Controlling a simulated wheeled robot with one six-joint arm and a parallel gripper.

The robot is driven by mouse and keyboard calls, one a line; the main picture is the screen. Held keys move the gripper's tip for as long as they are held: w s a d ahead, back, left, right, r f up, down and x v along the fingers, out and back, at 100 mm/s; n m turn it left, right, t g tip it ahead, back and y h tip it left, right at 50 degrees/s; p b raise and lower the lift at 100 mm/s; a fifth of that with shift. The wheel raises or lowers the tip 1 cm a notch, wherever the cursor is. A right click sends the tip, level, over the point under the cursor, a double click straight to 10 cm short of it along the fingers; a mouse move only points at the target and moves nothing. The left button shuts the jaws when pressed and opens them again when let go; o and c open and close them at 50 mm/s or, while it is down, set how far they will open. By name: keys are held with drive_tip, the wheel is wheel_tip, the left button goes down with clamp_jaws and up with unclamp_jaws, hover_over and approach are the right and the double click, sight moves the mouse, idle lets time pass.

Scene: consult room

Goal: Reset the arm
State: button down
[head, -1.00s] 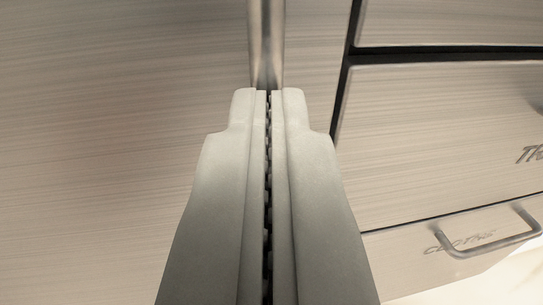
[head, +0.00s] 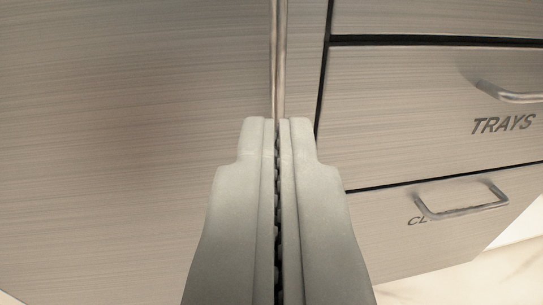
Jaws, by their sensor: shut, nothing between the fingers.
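My gripper (head: 277,122) fills the lower middle of the head view. Its two pale fingers are pressed together with nothing between them. The fingertips point at a vertical metal strip (head: 278,60) at the edge of a wood-grain panel. Whether they touch it I cannot tell.
On the right are drawers: one marked TRAYS (head: 420,110) with a bar handle (head: 512,95), and a lower one (head: 390,235) with a bar handle (head: 462,212) and a partly hidden label. Pale floor (head: 460,285) shows at the lower right.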

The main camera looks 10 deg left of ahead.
drive_tip(key=s, duration=0.5)
drive_tip(key=s+a+r+h, duration=0.1)
drive_tip(key=s+a+r, duration=0.3)
drive_tip(key=r, duration=0.6)
drive_tip(key=s+a+r+h, duration=0.2)
drive_tip(key=s+a+r, duration=0.25)
drive_tip(key=r, duration=0.55)
drive_tip(key=s+a+r+h, duration=0.1)
drive_tip(key=s+a+r, duration=0.25)
drive_tip(key=r, duration=0.75)
drive_tip(key=s+a+r, duration=0.3)
drive_tip(key=s, duration=0.7)
drive_tip(key=s+a+r+m, duration=0.1)
drive_tip(key=s+a+r, duration=0.2)
drive_tip(key=s, duration=0.7)
drive_tip(key=s+a+r+m+y, duration=0.1)
drive_tip(key=s+a+r, duration=0.3)
drive_tip(key=s, duration=0.6)
drive_tip(key=shift+s+r, duration=0.3)
drive_tip(key=shift+r, duration=0.1)
drive_tip(key=shift+a, duration=0.1)
